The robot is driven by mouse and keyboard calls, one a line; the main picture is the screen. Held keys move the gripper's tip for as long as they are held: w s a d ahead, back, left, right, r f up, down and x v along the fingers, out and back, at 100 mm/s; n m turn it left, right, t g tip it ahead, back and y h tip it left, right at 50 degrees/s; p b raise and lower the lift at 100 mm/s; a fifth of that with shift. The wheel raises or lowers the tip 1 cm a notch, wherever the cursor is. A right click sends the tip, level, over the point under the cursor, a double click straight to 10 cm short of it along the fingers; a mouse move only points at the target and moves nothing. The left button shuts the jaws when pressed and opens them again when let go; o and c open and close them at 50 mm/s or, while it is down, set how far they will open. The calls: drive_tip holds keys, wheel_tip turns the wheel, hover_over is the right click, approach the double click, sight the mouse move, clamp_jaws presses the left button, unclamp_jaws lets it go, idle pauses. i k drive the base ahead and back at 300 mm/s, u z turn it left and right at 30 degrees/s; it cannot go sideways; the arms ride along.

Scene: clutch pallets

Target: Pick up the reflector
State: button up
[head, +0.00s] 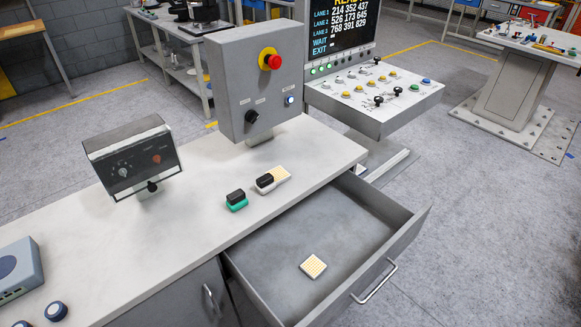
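A small square plate with a pale yellow patterned face and a white rim, which looks like a reflector (313,266), lies flat on the floor of the open drawer. A similar pale yellow plate (281,174) lies on the countertop, touching or just behind a white block with a black top (266,183). I cannot tell for certain which plate is the task's reflector. My gripper is not in view.
The grey drawer (359,214) is pulled out, with its handle (375,283) at the front. A green block with a black top (236,200) sits on the countertop (150,235). A control box (255,80) and a tilted panel (133,160) stand behind. Most of the drawer is empty.

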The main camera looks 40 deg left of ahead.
sight(281, 176)
drive_tip(key=i, duration=0.5)
drive_tip(key=u, duration=2.95)
drive_tip(key=i, duration=0.5)
drive_tip(key=z, duration=0.05)
